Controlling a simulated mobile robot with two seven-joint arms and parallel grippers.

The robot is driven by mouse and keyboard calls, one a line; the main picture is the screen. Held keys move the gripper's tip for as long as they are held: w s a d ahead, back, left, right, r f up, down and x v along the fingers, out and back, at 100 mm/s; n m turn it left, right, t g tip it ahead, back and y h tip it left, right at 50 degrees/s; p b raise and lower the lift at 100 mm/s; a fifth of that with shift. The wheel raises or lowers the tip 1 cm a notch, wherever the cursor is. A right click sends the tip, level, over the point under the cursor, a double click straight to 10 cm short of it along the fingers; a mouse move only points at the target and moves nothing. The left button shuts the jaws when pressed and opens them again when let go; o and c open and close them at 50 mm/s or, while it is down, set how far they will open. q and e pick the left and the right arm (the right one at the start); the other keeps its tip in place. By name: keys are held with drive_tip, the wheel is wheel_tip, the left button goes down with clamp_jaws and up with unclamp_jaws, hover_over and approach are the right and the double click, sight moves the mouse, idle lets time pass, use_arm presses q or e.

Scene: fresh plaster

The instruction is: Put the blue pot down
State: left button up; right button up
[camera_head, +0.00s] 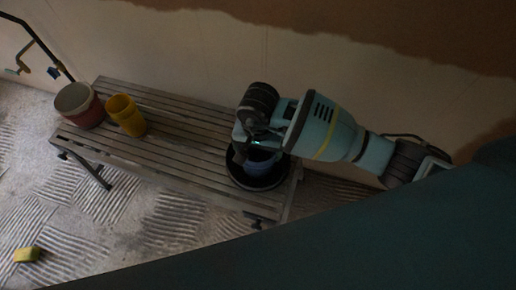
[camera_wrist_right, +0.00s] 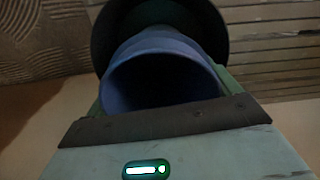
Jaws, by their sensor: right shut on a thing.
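The blue pot (camera_head: 262,161) is held by my right gripper (camera_head: 256,152) at the right end of the slatted bench (camera_head: 180,150). In the right wrist view the blue pot (camera_wrist_right: 118,88) shows its open mouth toward the camera, between the gripper's sides. A round black dish (camera_head: 262,184) on the bench is below the pot. The black dish also shows behind the pot in the right wrist view (camera_wrist_right: 213,30). I cannot tell whether the pot touches the dish. My left gripper is not in view.
A reddish pot (camera_head: 84,112) with a pale inside and a yellow pot (camera_head: 126,116) stand at the bench's left end. The bench's middle is clear. A yellow block (camera_head: 27,255) lies on the floor. A partly plastered wall (camera_head: 200,50) runs behind the bench.

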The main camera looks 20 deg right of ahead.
drive_tip(key=shift+f, duration=0.1)
drive_tip(key=shift+f, duration=0.25)
drive_tip(key=o, duration=0.8)
drive_tip(key=shift+r, duration=0.55)
wheel_tip(320, 180, up, 12)
drive_tip(key=p, duration=0.1)
drive_tip(key=shift+f, duration=0.15)
